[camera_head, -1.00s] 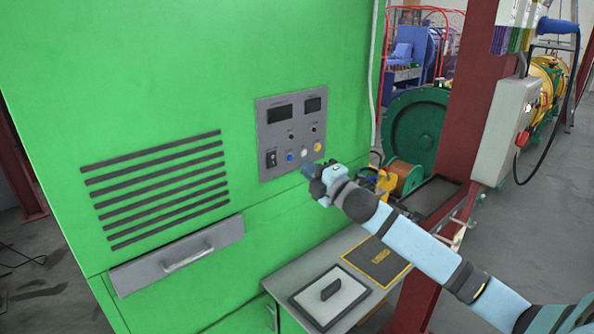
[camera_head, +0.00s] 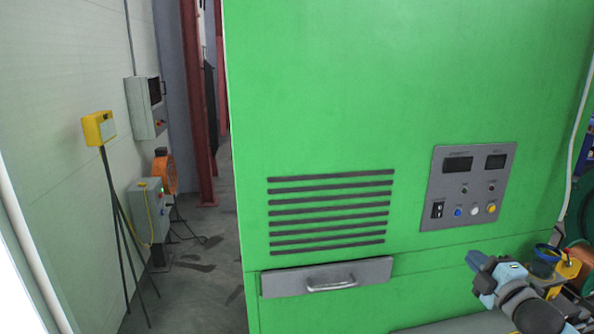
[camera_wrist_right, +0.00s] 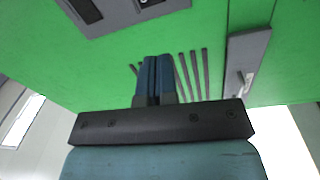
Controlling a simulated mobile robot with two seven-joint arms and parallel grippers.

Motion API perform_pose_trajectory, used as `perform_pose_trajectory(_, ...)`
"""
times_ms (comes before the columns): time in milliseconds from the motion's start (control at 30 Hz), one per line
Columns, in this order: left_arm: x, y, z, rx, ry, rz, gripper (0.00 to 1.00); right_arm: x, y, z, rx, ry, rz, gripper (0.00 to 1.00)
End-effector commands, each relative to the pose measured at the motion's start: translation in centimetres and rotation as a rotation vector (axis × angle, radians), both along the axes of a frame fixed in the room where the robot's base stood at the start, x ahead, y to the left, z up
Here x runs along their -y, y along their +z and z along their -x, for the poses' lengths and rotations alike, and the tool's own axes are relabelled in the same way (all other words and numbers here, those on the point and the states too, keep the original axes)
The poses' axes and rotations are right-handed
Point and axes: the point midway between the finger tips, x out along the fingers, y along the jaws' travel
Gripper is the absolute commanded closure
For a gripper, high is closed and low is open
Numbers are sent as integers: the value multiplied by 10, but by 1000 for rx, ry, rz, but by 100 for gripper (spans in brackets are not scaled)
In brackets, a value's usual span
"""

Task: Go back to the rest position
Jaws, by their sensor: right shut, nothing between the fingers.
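My right gripper (camera_head: 476,262) is at the lower right of the head view, in front of the green cabinet (camera_head: 330,100) and below its grey control panel (camera_head: 468,186). In the right wrist view its two blue fingers (camera_wrist_right: 155,62) are together with nothing between them. They point toward the cabinet's dark vent slats, and I cannot tell the exact gap to the cabinet. My left gripper is in neither view.
A grey drawer with a handle (camera_head: 327,280) is set in the cabinet front. On the left stand a yellow box on a tripod (camera_head: 99,128), a grey wall box (camera_head: 144,108) and a control box (camera_head: 148,208). Floor (camera_head: 205,265) is open between them and the cabinet.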

Motion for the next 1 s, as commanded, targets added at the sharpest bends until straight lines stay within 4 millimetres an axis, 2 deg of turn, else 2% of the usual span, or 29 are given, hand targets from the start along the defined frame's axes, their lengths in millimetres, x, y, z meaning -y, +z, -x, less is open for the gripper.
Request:
perform_pose_trajectory(33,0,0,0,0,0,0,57,-13,-36,10,-60,9,-78,100)
perform_pose_trajectory(200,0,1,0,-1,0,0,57,-64,-145,59,-265,13,-388,100)
perform_pose_trajectory(267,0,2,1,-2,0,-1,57,-84,-180,82,-338,4,-502,100)
perform_pose_trajectory(300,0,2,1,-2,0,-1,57,-98,-202,99,-387,-6,-579,100)
perform_pose_trajectory(400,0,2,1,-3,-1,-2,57,-134,-252,145,-505,-42,-773,100)
perform_pose_trajectory(500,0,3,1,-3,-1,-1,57,-170,-291,191,-609,-94,-957,100)
perform_pose_trajectory(600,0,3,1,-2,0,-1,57,-199,-316,231,-692,-148,-1109,100)
perform_pose_trajectory(700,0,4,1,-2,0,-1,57,-221,-331,259,-745,-191,-1216,100)
perform_pose_trajectory(833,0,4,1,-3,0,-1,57,-233,-338,276,-776,-221,-1284,100)
perform_pose_trajectory(1000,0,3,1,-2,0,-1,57,-235,-339,278,-780,-225,-1292,100)
